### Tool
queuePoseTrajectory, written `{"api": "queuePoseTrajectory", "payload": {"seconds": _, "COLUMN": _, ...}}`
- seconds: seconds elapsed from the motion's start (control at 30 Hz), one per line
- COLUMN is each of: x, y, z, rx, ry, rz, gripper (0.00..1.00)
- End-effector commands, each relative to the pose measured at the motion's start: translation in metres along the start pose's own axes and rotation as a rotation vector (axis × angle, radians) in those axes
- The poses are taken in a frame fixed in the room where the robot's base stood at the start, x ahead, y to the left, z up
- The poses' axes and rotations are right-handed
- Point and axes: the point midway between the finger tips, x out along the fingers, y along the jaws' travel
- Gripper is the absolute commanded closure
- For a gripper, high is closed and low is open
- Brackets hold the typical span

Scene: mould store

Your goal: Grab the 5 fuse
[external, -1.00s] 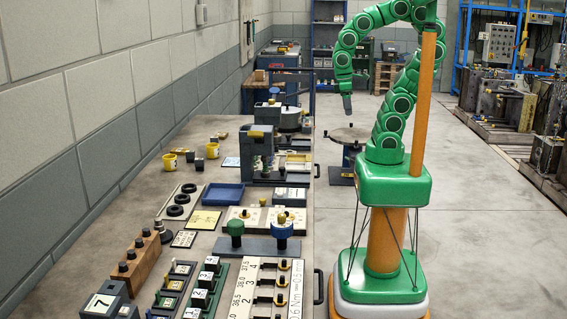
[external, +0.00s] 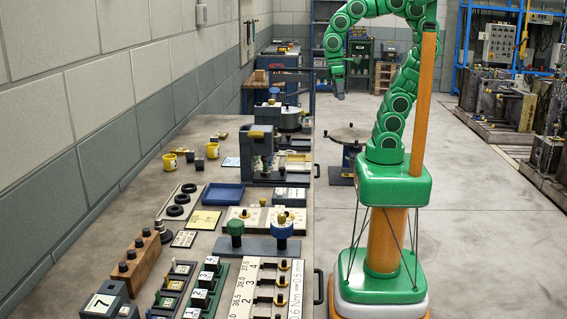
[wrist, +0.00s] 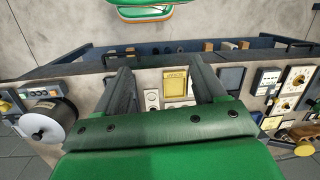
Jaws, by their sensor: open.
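My gripper (external: 340,88) hangs high beside the bench's far right side in the external view. In the wrist view its two dark fingers (wrist: 163,82) are spread apart with nothing held between them. Small blocks with white number labels sit in a green rack (external: 208,288) and a dark rack (external: 173,290) at the near end of the bench. A larger dark block marked 7 (external: 100,303) stands left of them. I cannot make out which piece is the 5 fuse; most labels are too small to read.
The long bench (external: 215,170) runs along the left wall, crowded with a blue tray (external: 222,195), yellow cups (external: 169,161), a wooden knob block (external: 137,258) and an upright dark press (external: 256,150). A round-topped stand (external: 348,135) is beside the bench.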

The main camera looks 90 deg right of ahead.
Motion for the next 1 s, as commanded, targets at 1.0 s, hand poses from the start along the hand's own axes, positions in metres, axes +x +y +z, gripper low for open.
{"api": "queuePoseTrajectory", "payload": {"seconds": 1.0, "x": -0.079, "y": -0.012, "z": -0.235, "rx": -0.645, "ry": 0.301, "rz": -0.451, "gripper": 0.30}}
